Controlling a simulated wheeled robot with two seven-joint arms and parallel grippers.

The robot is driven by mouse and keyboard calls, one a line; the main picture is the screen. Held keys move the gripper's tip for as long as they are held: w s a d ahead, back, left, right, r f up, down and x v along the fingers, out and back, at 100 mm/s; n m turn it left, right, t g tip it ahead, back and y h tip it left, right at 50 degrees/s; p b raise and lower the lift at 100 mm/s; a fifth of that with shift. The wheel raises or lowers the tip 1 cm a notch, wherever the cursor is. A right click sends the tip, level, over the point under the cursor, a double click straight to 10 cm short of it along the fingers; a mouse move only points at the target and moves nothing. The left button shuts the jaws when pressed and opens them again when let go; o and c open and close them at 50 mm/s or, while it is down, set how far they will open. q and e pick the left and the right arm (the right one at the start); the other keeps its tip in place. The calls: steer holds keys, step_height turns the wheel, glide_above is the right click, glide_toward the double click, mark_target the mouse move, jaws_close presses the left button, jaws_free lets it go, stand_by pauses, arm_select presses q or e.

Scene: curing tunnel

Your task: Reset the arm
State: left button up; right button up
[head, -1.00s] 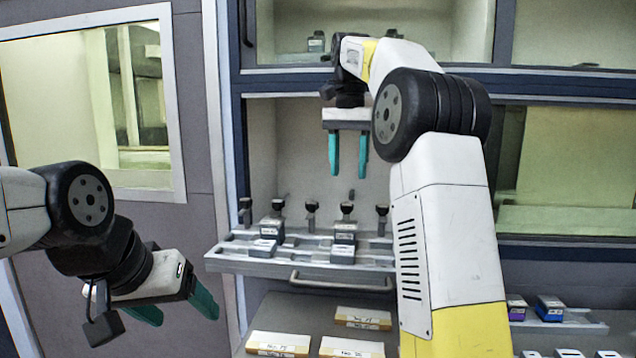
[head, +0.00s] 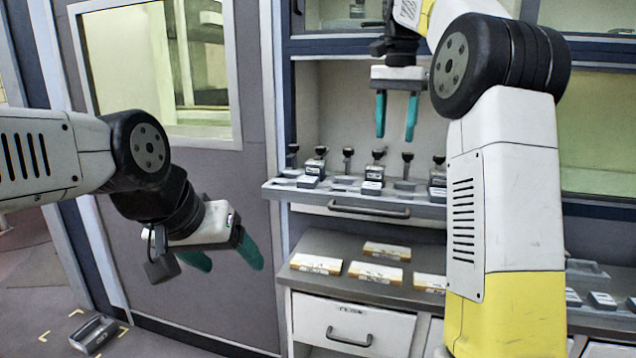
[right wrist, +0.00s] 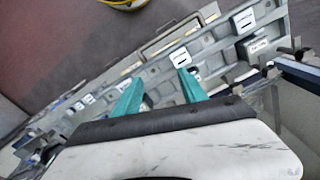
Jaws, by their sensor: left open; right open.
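My right gripper (head: 396,116) hangs with its teal fingers pointing down, open and empty, in front of the tunnel opening and above the grey rack shelf (head: 345,193). In the right wrist view the two fingers (right wrist: 159,88) stand apart with the shelf and small labelled blocks beyond them. My left gripper (head: 222,262) is at the left in front of the grey wall panel, open and empty, its fingers pointing down and to the right. My right arm covers part of the shelf and counter.
Several labelled boxes (head: 376,273) lie on the counter below the shelf. A drawer (head: 352,325) with a handle is beneath. A window (head: 160,70) is in the left wall. A grey tray-like object (head: 93,333) sits on the floor at lower left.

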steer(key=s+a+f+n+t+y, duration=0.1)
steer(key=s+f+n+t, duration=0.2)
steer(key=s+f, duration=0.5)
steer(key=s+a+f+n+t+y, duration=0.1)
steer(key=s+f+n+t, duration=0.2)
steer(key=s+f, duration=0.5)
steer(key=s+n, duration=0.1)
steer(key=s, duration=0.7)
steer(key=shift+s+a+f, duration=0.15)
steer(key=shift+s+a, duration=0.15)
steer(key=shift+s, duration=0.1)
